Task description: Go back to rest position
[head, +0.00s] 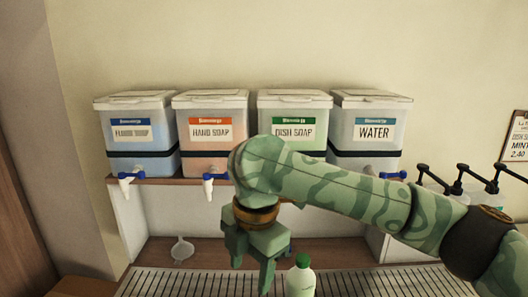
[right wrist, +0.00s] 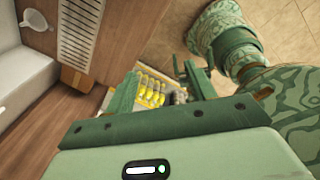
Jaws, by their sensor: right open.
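My right gripper (head: 252,272) hangs from the patterned green arm that comes in from the right in the head view. It points down over the front of the wooden shelf, left of a pale green bottle (head: 301,280) with a green cap. Its jaws are apart with nothing between them. In the right wrist view the two fingers of the right gripper (right wrist: 160,80) also stand apart and empty. My left gripper does not show in the head view.
Drums of floor soap (head: 137,134), hand soap (head: 210,135), dish soap (head: 294,133) and water (head: 370,132) stand along the raised shelf. A white funnel (head: 182,249) lies behind the slatted grate (head: 160,283). Yellow items (right wrist: 152,88) sit lower down, beyond the fingers. Black pump heads (head: 457,180) stand at right.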

